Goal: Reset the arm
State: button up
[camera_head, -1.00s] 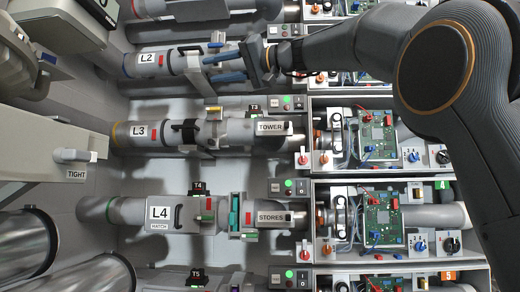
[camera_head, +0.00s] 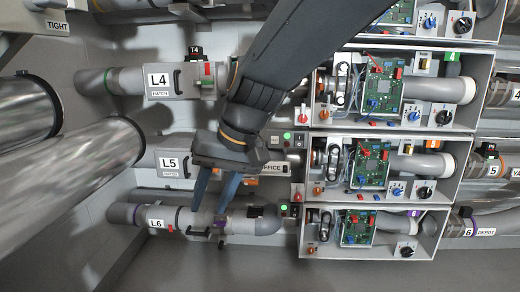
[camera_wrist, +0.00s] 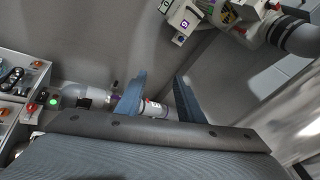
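My gripper (camera_head: 213,206) hangs down in the head view, its two blue fingers apart with nothing seen between them. The fingertips are in front of the L6 tube (camera_head: 165,217) or close above it; I cannot tell whether they touch. In the wrist view my gripper (camera_wrist: 160,92) also shows its blue fingers spread, with a grey tube and a white labelled section (camera_wrist: 155,109) behind the gap. My arm crosses in front of the L4 and L5 rows and hides part of them, including the left part of the OFFICE label (camera_head: 273,168).
Open boxes with green circuit boards (camera_head: 370,165) and knobs stand in a column to the right. Large shiny cylinders (camera_head: 75,173) fill the left. The L4 tube (camera_head: 125,81) and L5 hatch (camera_head: 171,163) are close to the arm. Bare floor (camera_head: 230,270) lies below L6.

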jog(key=s+d+f+n+g+h, duration=0.1)
jog(key=s+d+f+h, duration=0.1)
jog(key=s+d+f, duration=0.5)
jog(key=s+d+f+n+g+h, duration=0.15)
jog(key=s+d+f, duration=0.25)
jog(key=s+f, duration=0.4)
jog(key=d+r+m+p, duration=0.3)
jog(key=d+r+p, duration=0.6)
jog(key=r+p, duration=0.3)
jog(key=s+d+r+m+h+p, duration=0.1)
jog(key=d+r+m+p, duration=0.2)
jog(key=d+r+p, duration=0.6)
notch_tip(320, 180, up, 3)
jog(key=t+p, duration=0.1)
jog(key=p, duration=0.4)
jog(key=shift+s+d, duration=0.15)
jog(key=shift+s, duration=0.15)
jog(key=shift+r, duration=0.1)
jog(key=shift+c, duration=0.4)
